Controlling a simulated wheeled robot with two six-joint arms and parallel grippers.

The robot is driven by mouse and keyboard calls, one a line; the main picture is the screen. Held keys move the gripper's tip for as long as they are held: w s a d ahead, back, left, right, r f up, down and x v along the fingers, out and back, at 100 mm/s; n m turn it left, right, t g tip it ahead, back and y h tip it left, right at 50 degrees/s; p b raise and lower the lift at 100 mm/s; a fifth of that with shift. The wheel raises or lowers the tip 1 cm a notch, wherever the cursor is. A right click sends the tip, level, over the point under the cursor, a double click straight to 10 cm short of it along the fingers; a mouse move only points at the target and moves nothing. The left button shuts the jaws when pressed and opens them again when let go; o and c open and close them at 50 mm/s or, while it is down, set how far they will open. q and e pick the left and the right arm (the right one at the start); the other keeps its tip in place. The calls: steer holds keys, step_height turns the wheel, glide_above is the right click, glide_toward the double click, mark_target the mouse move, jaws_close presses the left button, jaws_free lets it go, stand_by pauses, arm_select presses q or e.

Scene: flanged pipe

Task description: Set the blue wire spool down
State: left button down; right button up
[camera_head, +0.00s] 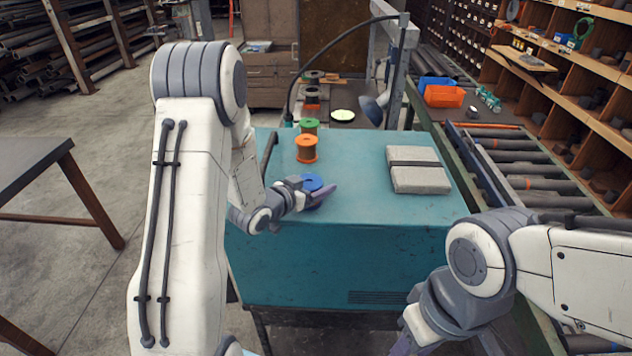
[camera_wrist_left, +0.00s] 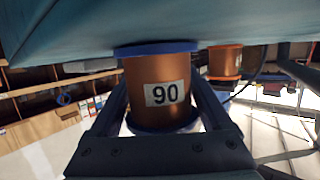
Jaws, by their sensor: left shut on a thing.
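The blue wire spool (camera_head: 312,182) is at the near part of the teal cabinet top, with its blue flange showing above my left gripper (camera_head: 315,196). In the left wrist view the spool (camera_wrist_left: 158,92) has copper-coloured wire, blue flanges and a label reading 90. That view is upside down, and the fingers close on the spool from both sides. Its lower flange is at or very near the teal surface; I cannot tell whether it touches. The spool looks upright. My right gripper (camera_head: 408,340) is low at the bottom edge, partly cut off, away from the spool.
An orange spool (camera_head: 306,150) and a green spool (camera_head: 309,126) stand behind on the teal top (camera_head: 360,215). A grey block (camera_head: 418,170) lies to the right. A black hose (camera_head: 310,62) arches behind. The middle of the top is clear.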

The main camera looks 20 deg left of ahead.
arm_select(q)
steer(key=shift+r, duration=0.1)
jaws_free()
steer(key=shift+f, duration=0.2)
steer(key=shift+r, duration=0.15)
steer(key=shift+s+a, duration=0.15)
steer(key=shift+s, duration=0.15)
steer(key=b+v, duration=0.2)
steer(key=v, duration=0.3)
steer(key=shift+s, duration=0.3)
steer(key=p+v, duration=0.2)
steer(key=p, duration=0.4)
steer(key=p+v, duration=0.3)
steer(key=p, duration=0.2)
steer(key=shift+w+r+p, duration=0.15)
steer(key=shift+r+p, duration=0.2)
steer(key=shift+s+a+f+p, duration=0.1)
steer(key=shift+s+p, duration=0.4)
steer(key=shift+p, duration=0.35)
